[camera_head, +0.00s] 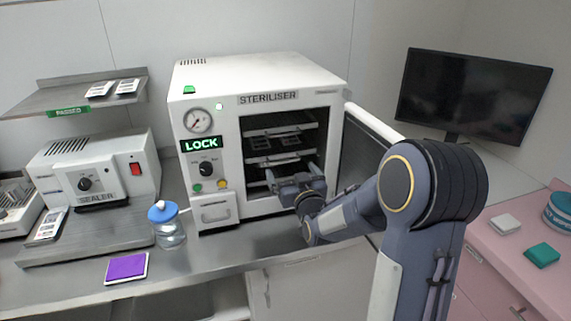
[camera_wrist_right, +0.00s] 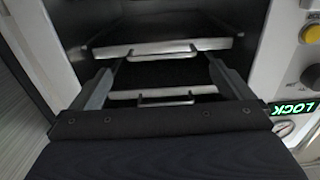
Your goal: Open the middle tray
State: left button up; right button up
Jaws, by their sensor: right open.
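The steriliser (camera_head: 215,100) stands open, its door (camera_head: 375,135) swung to the right. Inside are stacked trays: an upper tray (camera_head: 280,130), a middle tray (camera_head: 285,157) and a lower one partly hidden by my gripper. My right gripper (camera_head: 291,174) is open at the chamber mouth, just below the middle tray's front edge. In the right wrist view, which is upside down, its spread fingers (camera_wrist_right: 160,72) flank two tray fronts with bar handles; I cannot tell which tray each is. No handle looks gripped. My left gripper is out of view.
The open door is close to my right forearm. A glass jar with a blue lid (camera_head: 167,225), a purple pad (camera_head: 127,267) and a sealer (camera_head: 95,170) stand left on the counter. A monitor (camera_head: 470,92) is at the right.

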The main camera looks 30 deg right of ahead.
jog(key=x, duration=0.4)
jog(key=shift+p, duration=0.35)
jog(key=c, duration=1.2)
jog(key=shift+o, duration=0.2)
